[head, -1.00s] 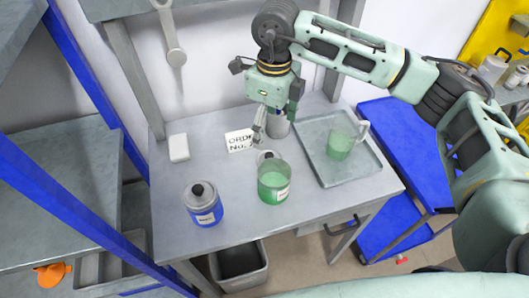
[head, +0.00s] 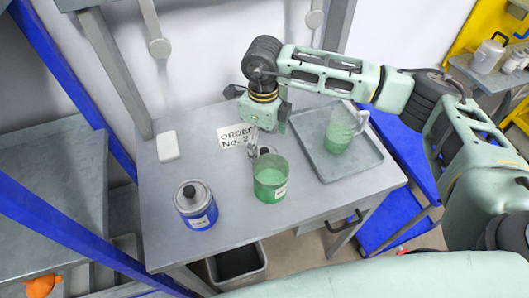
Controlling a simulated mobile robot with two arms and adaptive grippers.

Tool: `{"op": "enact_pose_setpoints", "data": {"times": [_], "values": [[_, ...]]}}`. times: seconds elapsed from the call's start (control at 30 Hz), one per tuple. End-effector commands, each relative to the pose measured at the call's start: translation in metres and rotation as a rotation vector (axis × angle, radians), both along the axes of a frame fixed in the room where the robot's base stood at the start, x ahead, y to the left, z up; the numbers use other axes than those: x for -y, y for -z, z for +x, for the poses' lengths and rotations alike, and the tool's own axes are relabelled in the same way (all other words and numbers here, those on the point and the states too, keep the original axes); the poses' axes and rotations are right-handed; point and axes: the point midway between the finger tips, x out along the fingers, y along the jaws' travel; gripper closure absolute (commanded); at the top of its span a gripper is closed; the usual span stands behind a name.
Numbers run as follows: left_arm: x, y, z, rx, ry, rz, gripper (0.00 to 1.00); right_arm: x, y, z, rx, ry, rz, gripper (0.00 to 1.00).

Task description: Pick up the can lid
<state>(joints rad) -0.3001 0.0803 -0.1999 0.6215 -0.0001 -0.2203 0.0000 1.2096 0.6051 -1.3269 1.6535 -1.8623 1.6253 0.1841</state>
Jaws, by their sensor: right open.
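A small round grey lid-like piece with a dark knob (head: 265,151) lies on the table just behind the green container and is partly hidden by it. My right gripper (head: 253,146) points down beside this piece, open and empty; I cannot tell whether it touches it. The green container (head: 269,184) is open-topped, with green contents and a label. My left gripper is not in view.
The grey table (head: 225,235) also holds an order card (head: 235,138), a white block (head: 168,146) and, at right, a grey tray (head: 345,171) with a clear jug of green liquid (head: 340,133). A dark bin (head: 238,262) stands below.

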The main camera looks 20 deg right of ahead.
Motion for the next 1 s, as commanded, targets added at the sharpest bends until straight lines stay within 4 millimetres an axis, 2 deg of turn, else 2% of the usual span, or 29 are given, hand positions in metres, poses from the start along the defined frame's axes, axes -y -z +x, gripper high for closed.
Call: {"op": "enact_pose_setpoints", "data": {"times": [0.13, 0.27, 0.4, 0.67, 1.0], "values": [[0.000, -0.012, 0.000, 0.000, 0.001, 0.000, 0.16, 0.001, 0.011, -0.002, -0.004, 0.001, -0.002, 0.19], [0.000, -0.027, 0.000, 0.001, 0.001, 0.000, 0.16, 0.001, 0.030, -0.004, -0.005, 0.001, -0.002, 0.19], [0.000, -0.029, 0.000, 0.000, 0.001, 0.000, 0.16, 0.001, 0.048, -0.002, -0.002, 0.000, -0.001, 0.19], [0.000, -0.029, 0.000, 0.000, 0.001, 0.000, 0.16, 0.000, 0.054, -0.002, 0.000, -0.001, 0.000, 0.19], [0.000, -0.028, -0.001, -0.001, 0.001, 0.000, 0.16, 0.001, 0.054, -0.002, 0.000, 0.000, 0.000, 0.47]]}}
